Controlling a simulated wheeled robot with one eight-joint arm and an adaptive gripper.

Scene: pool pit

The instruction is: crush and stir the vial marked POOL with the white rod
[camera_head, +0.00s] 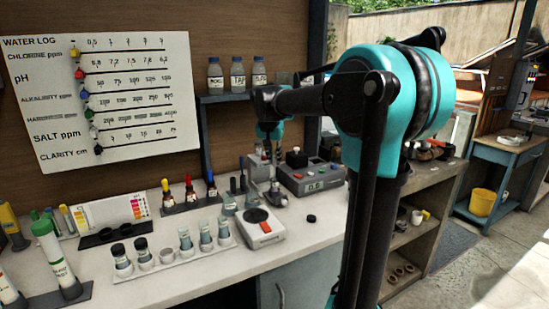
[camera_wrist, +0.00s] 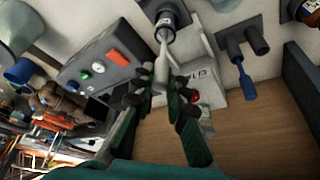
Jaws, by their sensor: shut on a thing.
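My gripper (camera_wrist: 160,88) is shut on the white rod (camera_wrist: 163,62), which shows between its dark green fingers in the wrist view. The rod's thin end points to a dark round holder or vial mouth (camera_wrist: 165,22); I cannot tell if it is inside. In the head view my gripper (camera_head: 270,148) is over the back of the bench, near a small grey instrument. Several vials (camera_head: 205,233) stand in a white rack (camera_head: 165,270) on the bench; their labels are too small to read, so I cannot tell which is marked POOL.
A grey meter (camera_head: 312,178) with a display and coloured buttons stands close to my gripper; it also shows in the wrist view (camera_wrist: 105,70). A white instrument with a dark round top (camera_head: 258,216) is in front. Capped bottles (camera_head: 237,75) stand on a shelf. A black cap (camera_head: 311,218) lies on the bench.

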